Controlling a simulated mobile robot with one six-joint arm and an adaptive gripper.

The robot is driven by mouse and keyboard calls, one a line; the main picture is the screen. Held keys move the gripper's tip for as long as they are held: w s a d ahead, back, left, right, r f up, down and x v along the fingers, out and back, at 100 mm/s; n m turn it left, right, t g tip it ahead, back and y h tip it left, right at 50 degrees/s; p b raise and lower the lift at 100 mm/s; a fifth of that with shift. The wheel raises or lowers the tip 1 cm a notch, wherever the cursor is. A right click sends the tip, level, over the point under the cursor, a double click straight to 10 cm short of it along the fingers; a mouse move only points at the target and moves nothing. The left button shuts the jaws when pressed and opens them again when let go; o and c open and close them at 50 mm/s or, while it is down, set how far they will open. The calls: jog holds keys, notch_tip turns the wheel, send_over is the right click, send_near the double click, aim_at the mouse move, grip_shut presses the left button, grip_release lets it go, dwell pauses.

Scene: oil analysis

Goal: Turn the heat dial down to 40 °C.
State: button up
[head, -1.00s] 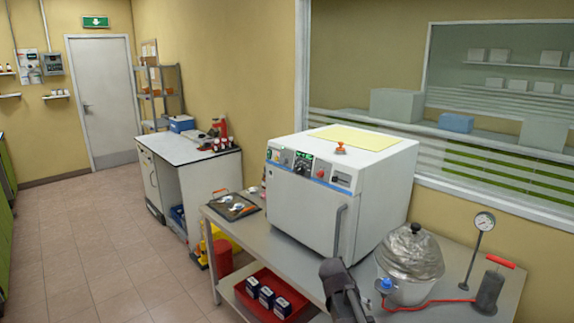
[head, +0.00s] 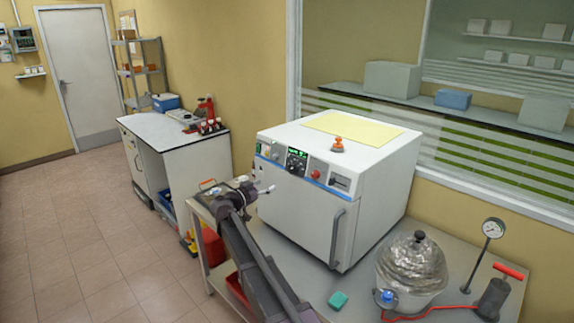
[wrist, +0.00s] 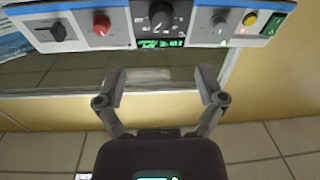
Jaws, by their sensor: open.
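The heat dial is a black round knob (head: 296,166) below a small green display, in the middle of the control strip of a white oven (head: 292,213). The wrist view shows the panel upside down, with the dial (wrist: 160,16) at the top centre and the green display (wrist: 160,43) below it. The dial's exact setting is too small to read. My gripper (wrist: 162,84) is open and empty, its fingers spread apart, short of the dial and in line with it. In the head view my gripper (head: 262,190) is in front of the oven's left side, below the panel.
A red knob (wrist: 102,25) and a black switch (wrist: 57,32) sit beside the dial; a grey knob (wrist: 219,24) and yellow button (wrist: 250,18) sit on its other side. The oven's door handle (head: 336,234) sticks out. A foil-covered vessel (head: 412,258) stands right on the bench.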

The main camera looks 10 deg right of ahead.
aim_at(290, 170)
jog(key=shift+a+r, duration=0.2)
jog(key=shift+a, duration=0.05)
jog(key=shift+w+d, duration=0.1)
jog(key=x, duration=1.3)
jog(key=shift+w+d+r, duration=0.1)
jog(key=shift+w+d, duration=0.1)
jog(key=shift+d, duration=0.2)
jog(key=c, duration=1.2)
jog(key=shift+o, duration=0.2)
jog(key=shift+a, duration=0.15)
